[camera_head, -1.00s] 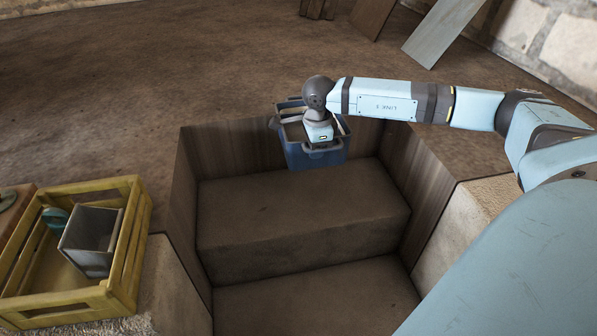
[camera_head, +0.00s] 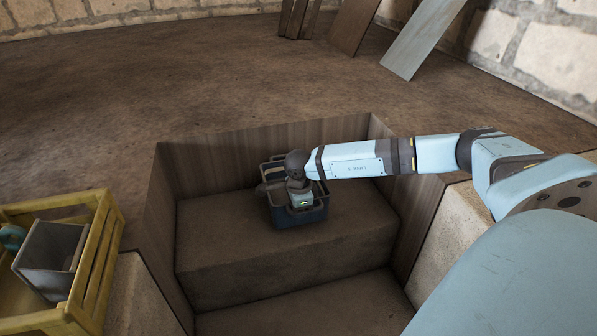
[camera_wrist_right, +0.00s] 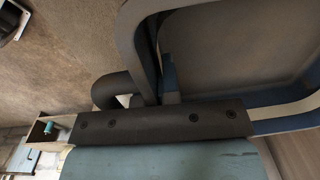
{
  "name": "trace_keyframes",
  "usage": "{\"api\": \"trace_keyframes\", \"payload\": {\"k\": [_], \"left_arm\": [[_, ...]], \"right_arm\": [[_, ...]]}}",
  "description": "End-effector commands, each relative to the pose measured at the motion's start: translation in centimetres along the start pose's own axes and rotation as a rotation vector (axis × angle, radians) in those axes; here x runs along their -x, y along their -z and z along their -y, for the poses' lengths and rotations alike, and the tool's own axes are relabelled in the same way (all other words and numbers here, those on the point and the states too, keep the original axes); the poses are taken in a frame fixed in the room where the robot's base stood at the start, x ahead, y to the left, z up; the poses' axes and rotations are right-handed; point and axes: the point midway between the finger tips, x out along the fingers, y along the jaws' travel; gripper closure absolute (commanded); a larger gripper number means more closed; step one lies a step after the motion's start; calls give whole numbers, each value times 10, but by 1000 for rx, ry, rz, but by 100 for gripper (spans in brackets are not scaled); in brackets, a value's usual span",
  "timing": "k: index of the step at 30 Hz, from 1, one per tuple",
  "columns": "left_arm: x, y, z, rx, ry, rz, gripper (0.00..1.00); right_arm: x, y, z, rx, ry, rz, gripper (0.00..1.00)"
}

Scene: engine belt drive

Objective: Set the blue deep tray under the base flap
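The blue deep tray (camera_head: 312,216) is in the sunken pit, upright, over the upper step; whether it touches the step I cannot tell. My right gripper (camera_head: 299,200) reaches down to it from above and is shut on it; the fingertips are hidden in the head view. In the right wrist view the tray's blue rim (camera_wrist_right: 285,126) runs close beside the dark gripper body, with the tray's inside beyond. My left gripper is not in view. I cannot make out the base flap.
The upper step (camera_head: 225,243) has free room around the tray. Wooden pit walls (camera_head: 170,215) and a stone block (camera_head: 452,232) bound it. A yellow crate (camera_head: 98,262) holding a grey box (camera_head: 48,258) stands at left. Boards (camera_head: 425,40) lean at the back.

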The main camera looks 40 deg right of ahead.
Motion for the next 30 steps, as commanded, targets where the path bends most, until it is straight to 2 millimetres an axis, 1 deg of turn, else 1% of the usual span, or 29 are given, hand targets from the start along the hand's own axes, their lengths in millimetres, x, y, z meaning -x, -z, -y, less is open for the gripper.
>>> {"api": "trace_keyframes", "payload": {"k": [1, 3, 11, 14, 15, 17, 18, 26, 29, 30], "left_arm": [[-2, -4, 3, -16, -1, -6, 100], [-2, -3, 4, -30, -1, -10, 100], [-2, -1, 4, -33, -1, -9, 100], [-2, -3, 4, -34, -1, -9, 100], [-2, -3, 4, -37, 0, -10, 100], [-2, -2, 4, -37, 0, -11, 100], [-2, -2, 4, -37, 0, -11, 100], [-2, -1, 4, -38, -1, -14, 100], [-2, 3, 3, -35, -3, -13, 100], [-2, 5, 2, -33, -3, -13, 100]], "right_arm": [[-12, 0, -1, 0, 0, 0, 100], [-20, -1, -1, 1, 0, 1, 100], [-19, -1, -1, 1, 0, 1, 100], [-22, -1, -1, 1, 0, 1, 100], [-23, 0, -1, 1, -1, 1, 95], [-22, 0, -1, 1, 0, 1, 81], [-22, 0, -1, 1, -1, 1, 72], [-22, 0, -1, 1, 0, 1, 72], [-16, 0, -1, 1, 0, 1, 72], [-11, 0, -1, 1, 1, 2, 72]]}}
